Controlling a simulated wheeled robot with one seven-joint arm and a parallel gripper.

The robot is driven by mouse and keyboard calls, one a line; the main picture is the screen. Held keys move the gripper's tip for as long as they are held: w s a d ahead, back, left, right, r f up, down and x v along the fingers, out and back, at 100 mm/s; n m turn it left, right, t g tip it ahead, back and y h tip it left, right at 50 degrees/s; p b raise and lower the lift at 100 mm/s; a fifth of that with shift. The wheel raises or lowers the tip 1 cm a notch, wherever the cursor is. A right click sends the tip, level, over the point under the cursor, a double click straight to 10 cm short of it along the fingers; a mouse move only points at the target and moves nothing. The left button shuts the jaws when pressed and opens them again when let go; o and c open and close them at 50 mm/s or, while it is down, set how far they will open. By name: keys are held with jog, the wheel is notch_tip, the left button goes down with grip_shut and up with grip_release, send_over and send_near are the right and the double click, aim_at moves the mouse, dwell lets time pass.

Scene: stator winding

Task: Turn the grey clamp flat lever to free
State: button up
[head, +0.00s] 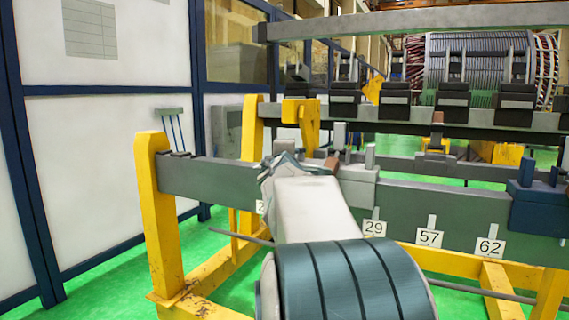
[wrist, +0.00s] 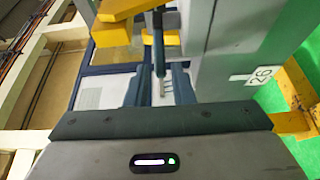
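A grey clamp block (head: 357,186) sits on the long grey beam (head: 455,211) above the label 29, in the head view. Upright grey pins stand on and behind it. My gripper (head: 284,165) is at the beam just left of this block, and my arm hides part of the beam there. In the wrist view my gripper (wrist: 159,72) has its two dark fingers apart. A thin dark upright bar (wrist: 158,45) shows in line with the gap between them. I cannot tell whether it touches the fingers, or whether it is the flat lever.
A blue clamp (head: 540,200) sits on the beam at the right. Yellow frame posts (head: 158,215) hold the beam at the left. Behind it runs a second rail with several dark blocks (head: 395,100). A label 26 (wrist: 258,76) is close by in the wrist view.

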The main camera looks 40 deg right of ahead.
jog(key=v, duration=0.7)
jog(key=shift+p, duration=0.35)
jog(key=shift+a, duration=0.1)
